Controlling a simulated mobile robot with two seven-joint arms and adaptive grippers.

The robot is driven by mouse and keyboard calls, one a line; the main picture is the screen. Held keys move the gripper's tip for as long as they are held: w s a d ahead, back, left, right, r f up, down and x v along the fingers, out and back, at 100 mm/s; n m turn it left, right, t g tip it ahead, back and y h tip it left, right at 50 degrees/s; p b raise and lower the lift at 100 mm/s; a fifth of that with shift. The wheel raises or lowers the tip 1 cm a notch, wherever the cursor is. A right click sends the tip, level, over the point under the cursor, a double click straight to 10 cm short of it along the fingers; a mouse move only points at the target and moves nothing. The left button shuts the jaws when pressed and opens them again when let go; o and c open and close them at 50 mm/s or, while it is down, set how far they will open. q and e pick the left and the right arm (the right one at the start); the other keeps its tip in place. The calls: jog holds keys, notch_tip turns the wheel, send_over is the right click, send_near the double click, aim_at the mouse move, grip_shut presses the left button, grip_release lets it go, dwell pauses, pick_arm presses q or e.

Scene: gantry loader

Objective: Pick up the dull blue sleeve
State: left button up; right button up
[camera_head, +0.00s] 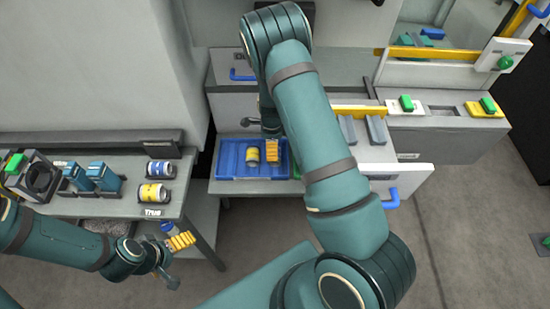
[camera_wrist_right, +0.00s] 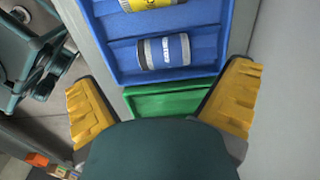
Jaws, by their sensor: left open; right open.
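A blue sleeve with pale ends (camera_wrist_right: 163,50) lies on its side in the blue tray (camera_wrist_right: 118,62) in the right wrist view. My right gripper (camera_wrist_right: 165,100) is open, its yellow fingers spread either side below the sleeve in that view, apart from it. In the head view the right gripper (camera_head: 271,160) is over the blue tray (camera_head: 230,160), and the arm and fingers hide part of the tray. Another blue-banded sleeve (camera_head: 160,170) lies on the left bench. My left gripper (camera_head: 181,242) is open near the bench's front edge.
A yellow sleeve (camera_head: 252,155) lies in the blue tray. A yellow-banded sleeve (camera_head: 152,193) lies on the left bench (camera_head: 120,208), near blue fixtures (camera_head: 104,177). A green bin (camera_wrist_right: 165,101) adjoins the tray. A drawer with a blue handle (camera_head: 391,198) stands out at right.

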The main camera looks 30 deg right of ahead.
notch_tip(320, 180, down, 2)
jog(key=f+b, duration=0.1)
jog(key=f, duration=0.1)
jog(key=d+f+b, duration=0.1)
jog(key=f, duration=0.2)
jog(key=shift+s+f, duration=0.1)
jog(key=c, duration=1.3)
